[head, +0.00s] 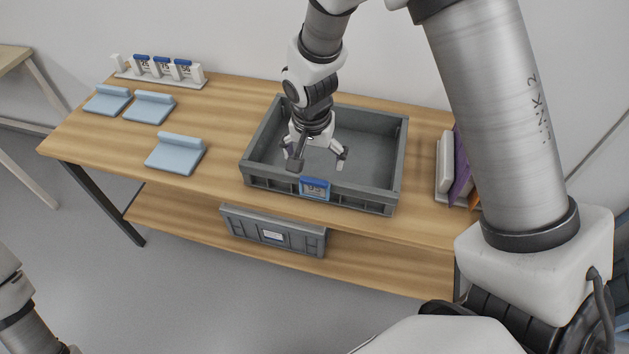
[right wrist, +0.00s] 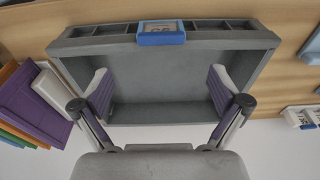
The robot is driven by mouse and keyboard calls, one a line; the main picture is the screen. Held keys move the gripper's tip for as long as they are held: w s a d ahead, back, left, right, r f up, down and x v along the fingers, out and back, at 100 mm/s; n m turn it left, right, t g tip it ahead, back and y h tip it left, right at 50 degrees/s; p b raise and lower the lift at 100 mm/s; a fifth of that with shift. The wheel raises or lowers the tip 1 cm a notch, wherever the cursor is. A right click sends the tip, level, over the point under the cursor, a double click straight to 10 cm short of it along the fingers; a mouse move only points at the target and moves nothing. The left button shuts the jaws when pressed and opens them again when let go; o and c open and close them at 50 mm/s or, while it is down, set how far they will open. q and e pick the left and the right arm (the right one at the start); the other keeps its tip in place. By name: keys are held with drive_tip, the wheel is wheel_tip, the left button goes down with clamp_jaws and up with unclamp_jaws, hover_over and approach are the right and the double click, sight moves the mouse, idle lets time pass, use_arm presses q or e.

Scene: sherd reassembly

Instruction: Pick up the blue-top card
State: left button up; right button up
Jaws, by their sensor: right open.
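A card with a blue top (head: 315,183) and a pale, marked face sits at the front wall of the grey crate (head: 402,150). It also shows in the right wrist view (right wrist: 161,39), at the crate's far edge there. Its lower part is hidden in the head view's front holder. Several other blue-topped cards (head: 162,65) stand in a white rack at the back left. My right gripper (head: 318,160) is open and empty over the crate, behind the front card and apart from it. Its two fingers are spread in the right wrist view (right wrist: 160,88). My left gripper is out of view.
The crate looks empty inside. Light-blue stands (head: 177,157) lie on the table (head: 225,115) at the left. Purple and white upright items (head: 459,165) stand to the crate's right. Another grey crate (head: 308,243) sits on the shelf below. The table left of the crate has free room.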

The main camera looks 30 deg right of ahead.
sight(314, 180)
drive_tip(key=f, duration=0.7)
drive_tip(key=shift+w+d+f, duration=0.1)
drive_tip(key=shift+w+f, duration=0.1)
drive_tip(key=c, duration=1)
